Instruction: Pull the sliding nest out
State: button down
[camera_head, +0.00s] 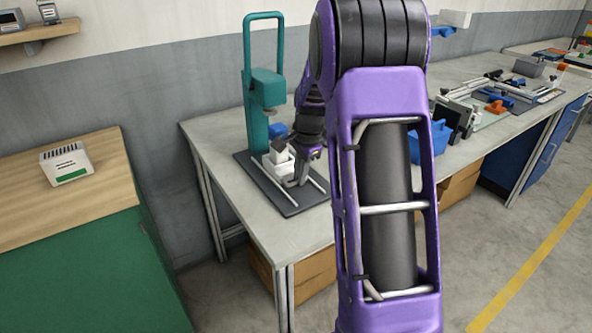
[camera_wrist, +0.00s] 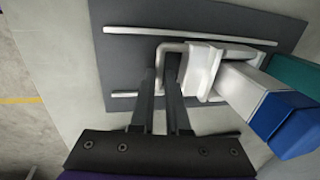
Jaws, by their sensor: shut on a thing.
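The sliding nest (camera_head: 279,158) is a pale block on a dark base plate, under a teal upright press (camera_head: 265,88). In the wrist view the nest (camera_wrist: 204,72) sits between two light rails, with a pale loop handle (camera_wrist: 172,46) on its left side. My gripper (camera_wrist: 162,72) is shut on this handle, one finger inside the loop and one outside. In the head view my gripper (camera_head: 300,178) is at the front of the nest, and my arm hides part of the bench. A white block with a blue end (camera_wrist: 279,118) overhangs the nest's right side.
The dark base plate (camera_head: 283,203) lies on the grey bench, with bare bench (camera_head: 280,240) in front. A blue bin (camera_head: 432,142) and several fixtures stand farther right. A white device (camera_head: 66,163) is on the wooden-topped green cabinet at left.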

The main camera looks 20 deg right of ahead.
jog(key=s, duration=0.2)
jog(key=s+d, duration=0.1)
jog(key=s, duration=0.4)
jog(key=shift+d, duration=0.15)
jog(key=c, duration=0.9)
grip_release()
jog(key=s+r+p, duration=0.1)
jog(key=r, duration=0.4)
jog(key=s+r+p, duration=0.1)
jog(key=r, duration=0.5)
jog(key=s+r, duration=0.1)
jog(key=r, duration=0.5)
jog(key=shift+s+d+r+p, duration=0.1)
jog(key=shift+s+d+p, duration=0.1)
jog(key=shift+d+p, duration=0.2)
jog(key=shift+a, duration=0.1)
